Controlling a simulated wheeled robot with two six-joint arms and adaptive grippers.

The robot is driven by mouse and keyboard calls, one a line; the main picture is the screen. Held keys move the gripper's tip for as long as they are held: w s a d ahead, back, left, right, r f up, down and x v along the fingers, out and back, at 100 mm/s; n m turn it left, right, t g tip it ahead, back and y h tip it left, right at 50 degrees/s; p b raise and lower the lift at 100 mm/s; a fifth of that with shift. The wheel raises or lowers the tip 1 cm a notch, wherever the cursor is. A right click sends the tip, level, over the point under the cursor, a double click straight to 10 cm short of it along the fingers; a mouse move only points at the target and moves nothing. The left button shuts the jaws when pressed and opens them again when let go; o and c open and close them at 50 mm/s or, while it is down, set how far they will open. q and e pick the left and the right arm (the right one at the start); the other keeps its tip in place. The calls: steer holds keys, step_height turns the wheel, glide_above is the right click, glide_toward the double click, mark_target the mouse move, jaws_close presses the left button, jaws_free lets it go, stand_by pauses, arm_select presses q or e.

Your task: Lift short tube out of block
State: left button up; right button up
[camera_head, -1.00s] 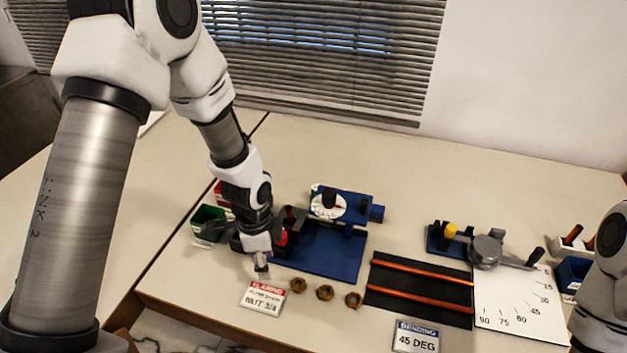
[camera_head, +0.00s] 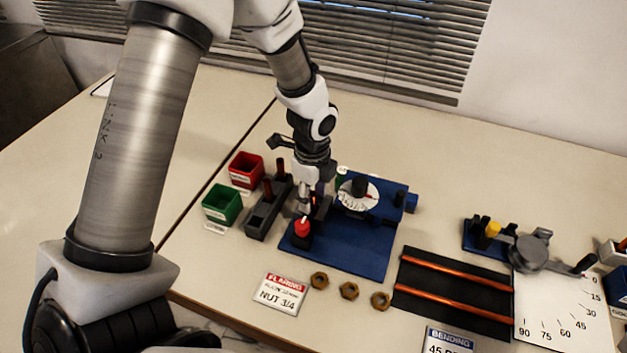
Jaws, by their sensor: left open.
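A dark grey block (camera_head: 262,222) stands on the bench left of the blue board. A copper-brown tube (camera_head: 268,190) stands upright in it, and another upright piece (camera_head: 281,167) shows behind. I cannot tell from here which is the short tube. My left gripper (camera_head: 305,208) is open and points down over the left part of the blue board (camera_head: 345,250), right of the grey block. It is close to a dark clamp (camera_head: 319,212) with a red knob (camera_head: 302,228); a small orange bit shows there, partly hidden by the fingers. Contact cannot be told. My right gripper is out of view.
A red bin (camera_head: 246,168) and a green bin (camera_head: 220,203) stand left of the block. A white dial (camera_head: 357,196) sits on the board. Brass nuts (camera_head: 349,291) and a flaring card (camera_head: 282,293) lie in front. A black mat (camera_head: 455,290) with copper tubes lies right.

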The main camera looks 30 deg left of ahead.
arm_select(q)
steer(key=shift+f, duration=0.2)
steer(key=shift+s+r, duration=0.1)
steer(key=shift+s, duration=0.1)
jaws_close()
steer(key=shift+d+p, duration=0.15)
steer(key=shift+p, duration=0.25)
jaws_free()
